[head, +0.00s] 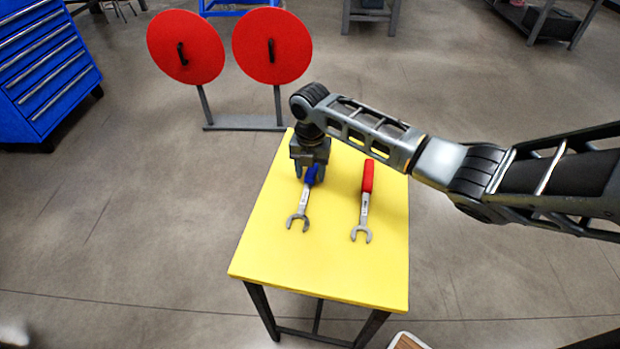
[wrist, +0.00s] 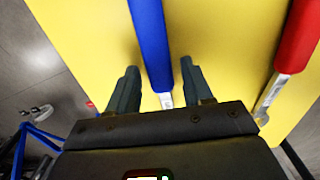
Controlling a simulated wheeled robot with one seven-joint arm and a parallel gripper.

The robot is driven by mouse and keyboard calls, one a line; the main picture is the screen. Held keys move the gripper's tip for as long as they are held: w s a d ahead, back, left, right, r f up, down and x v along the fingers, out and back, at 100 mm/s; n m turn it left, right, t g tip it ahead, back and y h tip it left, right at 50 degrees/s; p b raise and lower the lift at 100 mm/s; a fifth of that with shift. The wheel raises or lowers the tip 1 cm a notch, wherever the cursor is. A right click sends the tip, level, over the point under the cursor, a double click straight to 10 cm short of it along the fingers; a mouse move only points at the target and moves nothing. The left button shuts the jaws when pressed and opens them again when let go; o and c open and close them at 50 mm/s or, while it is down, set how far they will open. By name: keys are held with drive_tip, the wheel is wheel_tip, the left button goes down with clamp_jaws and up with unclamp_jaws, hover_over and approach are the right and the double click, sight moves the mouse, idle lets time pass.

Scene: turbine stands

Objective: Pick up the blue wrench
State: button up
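The blue wrench (head: 303,201) lies on the yellow table (head: 330,265), its blue handle toward the far edge and its grey open jaw toward the front. My gripper (head: 306,172) points down at the blue handle in the head view and hides part of it. In the wrist view the blue handle (wrist: 150,45) runs between the two spread fingers of my gripper (wrist: 158,85), with a gap on each side. The fingers hold nothing. I cannot tell the exact height of the fingertips above the table.
A red-handled wrench (head: 366,190) lies to the right on the same table, roughly parallel. Two red discs with black handles (head: 185,47) (head: 272,46) stand on a grey frame behind the table. A blue drawer cabinet (head: 45,70) is at far left.

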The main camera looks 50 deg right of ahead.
clamp_jaws()
drive_tip(key=shift+r, duration=0.15)
idle(0.5)
drive_tip(key=r, duration=0.4)
drive_tip(key=shift+d+r+b, duration=0.1)
drive_tip(key=shift+d+b, duration=0.15)
drive_tip(key=shift+b, duration=0.15)
drive_tip(key=s+d+r+b, duration=0.1)
drive_tip(key=s+d+r, duration=0.5)
drive_tip(key=s+d, duration=0.1)
drive_tip(key=shift+d+r+b, duration=0.3)
drive_tip(key=shift+d+b, duration=0.05)
drive_tip(key=shift+d, duration=0.5)
drive_tip(key=shift+s, duration=0.1)
drive_tip(key=shift+c, duration=1.9)
unclamp_jaws()
clamp_jaws()
